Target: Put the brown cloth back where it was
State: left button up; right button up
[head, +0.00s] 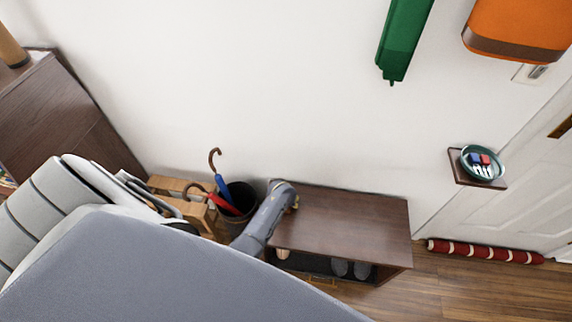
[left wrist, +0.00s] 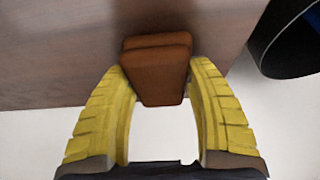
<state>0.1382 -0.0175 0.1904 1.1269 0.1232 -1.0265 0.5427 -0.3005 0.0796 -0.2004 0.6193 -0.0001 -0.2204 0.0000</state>
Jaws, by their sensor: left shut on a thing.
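The brown cloth (left wrist: 158,75) shows in the left wrist view as a folded, thick orange-brown block. It sits between the two yellow fingers of my left gripper (left wrist: 160,85), which is shut on it. Behind the cloth is the dark wood top of the shoe bench (head: 355,222). In the head view my left gripper (head: 294,204) is at the left end of the bench top, and the cloth is hidden there. I cannot tell whether the cloth touches the bench top. My right gripper is not in view.
A dark bin (head: 240,200) with umbrellas stands just left of the bench. Shoes (head: 350,268) are on the bench's lower shelf. A small wall shelf (head: 461,172) holds a teal bowl (head: 482,163). A red roll (head: 484,251) lies by the door. The visible bench top is clear.

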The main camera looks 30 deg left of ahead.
pick_arm(q)
jog(key=shift+f, duration=0.2)
jog(key=o, duration=1.1)
jog(key=shift+v, duration=6.1)
